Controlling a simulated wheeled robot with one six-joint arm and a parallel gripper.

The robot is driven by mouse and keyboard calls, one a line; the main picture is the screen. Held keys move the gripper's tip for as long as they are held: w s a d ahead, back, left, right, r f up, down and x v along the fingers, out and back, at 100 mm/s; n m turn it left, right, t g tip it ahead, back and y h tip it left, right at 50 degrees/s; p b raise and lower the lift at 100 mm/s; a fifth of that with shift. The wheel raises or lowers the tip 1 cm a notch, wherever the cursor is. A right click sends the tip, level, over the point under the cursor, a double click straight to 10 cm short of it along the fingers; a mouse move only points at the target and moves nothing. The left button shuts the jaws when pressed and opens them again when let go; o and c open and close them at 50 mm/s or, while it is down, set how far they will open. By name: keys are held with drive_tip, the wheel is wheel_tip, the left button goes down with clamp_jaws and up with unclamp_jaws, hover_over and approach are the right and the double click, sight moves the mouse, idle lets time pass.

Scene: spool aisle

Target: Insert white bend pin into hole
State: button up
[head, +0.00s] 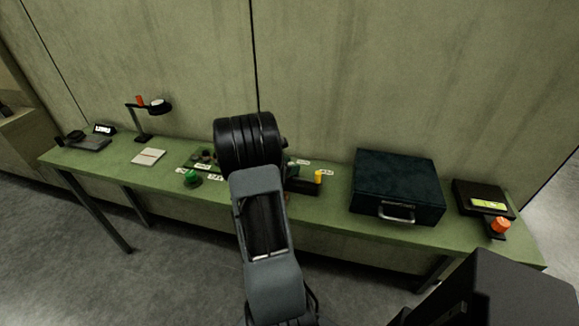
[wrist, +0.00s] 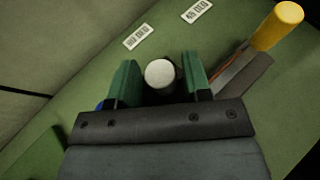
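My gripper (wrist: 158,76) shows in the wrist view as two green fingers, open with a space between them. A white round-topped piece (wrist: 160,73), seen end-on, stands between the fingers; it looks like the white pin. Narrow gaps show between it and each finger. Its bend and lower part are hidden, with dark surfaces below it. I cannot make out the hole in either view. In the head view my arm covers the gripper and the white piece.
A yellow-topped handle (wrist: 277,27) rises close right of the fingers. Two white labels (wrist: 139,37) (wrist: 197,11) lie beyond. On the green bench (head: 336,220) are a green knob (head: 192,178), a dark case (head: 397,187), a lamp (head: 158,106) and an orange-topped item (head: 500,226).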

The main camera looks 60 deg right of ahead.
drive_tip(key=shift+o, duration=0.4)
drive_tip(key=shift+a, duration=0.15)
drive_tip(key=v, duration=1.3)
drive_tip(key=shift+w+a+r, duration=0.1)
drive_tip(key=shift+a+r, duration=0.05)
drive_tip(key=shift+a, duration=0.1)
